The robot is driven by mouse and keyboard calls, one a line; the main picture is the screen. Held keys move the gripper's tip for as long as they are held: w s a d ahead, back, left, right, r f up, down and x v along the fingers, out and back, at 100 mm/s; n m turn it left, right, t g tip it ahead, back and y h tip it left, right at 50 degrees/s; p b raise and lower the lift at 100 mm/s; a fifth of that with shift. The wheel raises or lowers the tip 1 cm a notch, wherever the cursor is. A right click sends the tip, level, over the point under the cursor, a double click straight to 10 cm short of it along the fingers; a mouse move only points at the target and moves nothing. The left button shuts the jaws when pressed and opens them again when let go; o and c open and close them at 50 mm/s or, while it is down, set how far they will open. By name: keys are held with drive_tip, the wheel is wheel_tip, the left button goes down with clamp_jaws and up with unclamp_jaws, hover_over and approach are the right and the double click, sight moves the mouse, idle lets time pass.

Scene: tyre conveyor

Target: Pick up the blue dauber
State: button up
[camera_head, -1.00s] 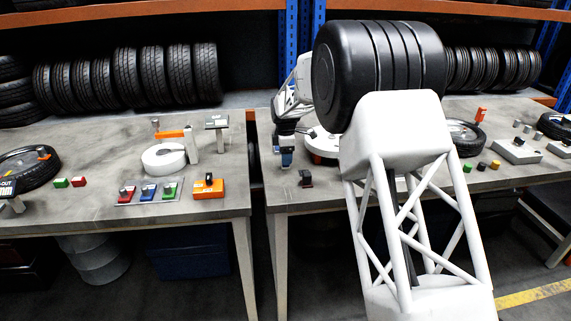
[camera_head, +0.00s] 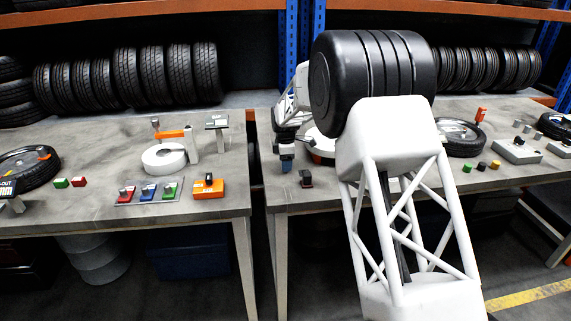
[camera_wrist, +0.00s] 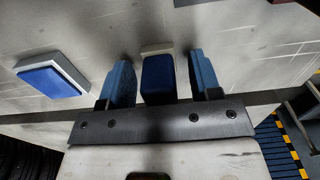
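A blue block with a pale edge, which looks like the blue dauber (camera_wrist: 158,76), stands between the two blue fingers of my gripper (camera_wrist: 163,83) in the wrist view. My gripper is open, with narrow gaps on both sides of the block. I cannot tell how far the fingertips reach down beside it. In the head view my gripper (camera_head: 287,162) is low over the left part of the right table.
A blue pad on a white base (camera_wrist: 52,80) lies left of my gripper in the wrist view. A small dark block (camera_head: 305,178) stands right of my gripper on the right table (camera_head: 330,190). The left table holds a tray with red, blue and green pieces (camera_head: 148,193).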

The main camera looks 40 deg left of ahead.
drive_tip(key=c, duration=0.9)
drive_tip(key=shift+o, duration=0.2)
drive_tip(key=shift+r, duration=0.1)
drive_tip(key=shift+r, duration=1.75)
drive_tip(key=s+d, duration=0.3)
drive_tip(key=d, duration=0.1)
drive_tip(key=s+d+r, duration=0.1)
drive_tip(key=s+d, duration=0.2)
drive_tip(key=s, duration=0.1)
drive_tip(key=s+d, duration=0.4)
drive_tip(key=shift+d+r, duration=0.15)
drive_tip(key=shift+d, duration=0.2)
drive_tip(key=shift+w+a, duration=0.1)
drive_tip(key=w+a+r, duration=0.2)
drive_tip(key=w+a, duration=0.8)
drive_tip(key=w+a+r, duration=0.2)
drive_tip(key=w+a, duration=0.8)
drive_tip(key=shift+a, duration=0.35)
